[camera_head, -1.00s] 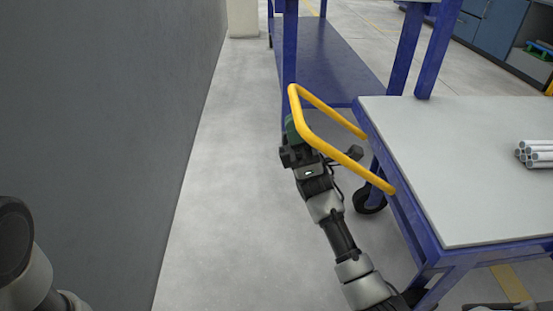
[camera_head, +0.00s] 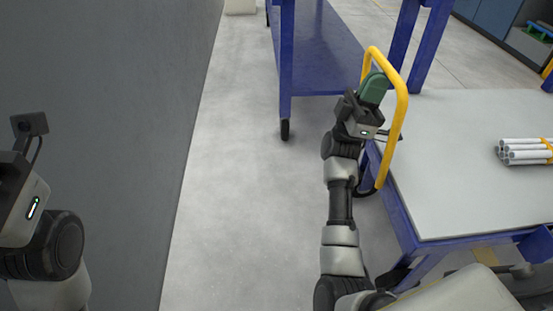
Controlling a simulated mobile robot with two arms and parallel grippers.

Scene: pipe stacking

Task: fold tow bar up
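The yellow tow bar (camera_head: 400,106) is a U-shaped tube on the left end of a blue cart with a light grey top (camera_head: 465,195). It stands nearly upright at the cart's edge. My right gripper (camera_head: 374,88) is at the bar's upper left side, with its green finger against or just beside the tube. Whether its fingers close around the tube is hidden. My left gripper and arm (camera_head: 30,205) are at the left edge of the view, away from the cart; its fingertips are out of sight.
A bundle of white pipes (camera_head: 524,151) lies on the cart top at the right. A blue shelf rack (camera_head: 325,50) stands just behind the tow bar. A grey wall (camera_head: 110,120) runs along the left. The floor (camera_head: 235,180) between wall and cart is clear.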

